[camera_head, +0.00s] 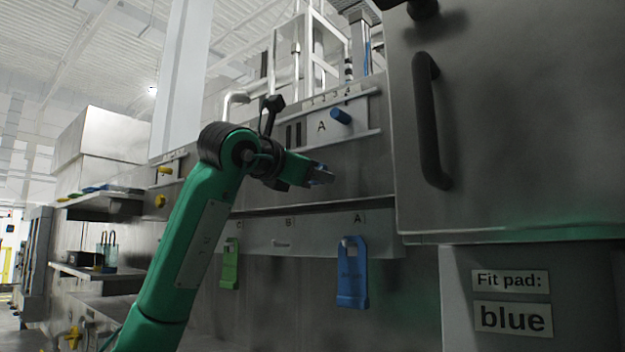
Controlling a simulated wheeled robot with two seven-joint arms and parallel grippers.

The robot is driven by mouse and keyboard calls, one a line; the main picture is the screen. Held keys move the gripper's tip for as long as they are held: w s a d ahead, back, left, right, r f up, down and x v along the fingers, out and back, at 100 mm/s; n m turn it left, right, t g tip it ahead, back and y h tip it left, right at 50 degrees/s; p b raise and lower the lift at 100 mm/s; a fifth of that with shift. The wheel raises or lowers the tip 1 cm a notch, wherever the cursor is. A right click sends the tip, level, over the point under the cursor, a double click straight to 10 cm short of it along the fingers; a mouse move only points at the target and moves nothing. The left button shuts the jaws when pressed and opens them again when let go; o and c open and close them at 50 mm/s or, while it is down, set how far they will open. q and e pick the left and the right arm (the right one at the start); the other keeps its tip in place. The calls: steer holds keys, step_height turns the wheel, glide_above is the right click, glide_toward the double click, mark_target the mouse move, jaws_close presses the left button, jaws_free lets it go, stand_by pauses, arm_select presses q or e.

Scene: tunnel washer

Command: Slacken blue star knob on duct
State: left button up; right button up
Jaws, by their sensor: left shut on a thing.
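My left arm comes in from the lower left, and its gripper (322,175) is at the grey machine's front (365,158), below the panel marked A. The gripper is shut on a small blue thing (318,167), mostly hidden by the fingers. It appears to be the blue star knob, but its shape is not clear. A separate blue cylindrical peg or handle (341,116) sticks out above the gripper, next to the letter A, untouched. My right gripper is not in view.
A blue pad (352,285) and a green pad (229,268) hang on a rail below. A large door with a dark handle (430,120) stands at right, above a sign reading "Fit pad: blue" (513,318). Shelves (100,198) with small items jut out at left.

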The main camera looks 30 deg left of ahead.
arm_select(q)
steer(key=n+b, duration=0.2)
steer(key=n, duration=0.4)
steer(key=n+b, duration=0.2)
steer(key=n, duration=0.4)
steer(key=shift+w+d+f+n+b, duration=0.1)
steer(key=shift+f+n+b, duration=0.1)
steer(key=shift+n+b, duration=0.15)
stand_by(0.4)
steer(key=o, duration=1)
steer(key=shift+r, duration=0.1)
steer(key=shift+c, duration=0.2)
steer(key=shift+s, duration=0.2)
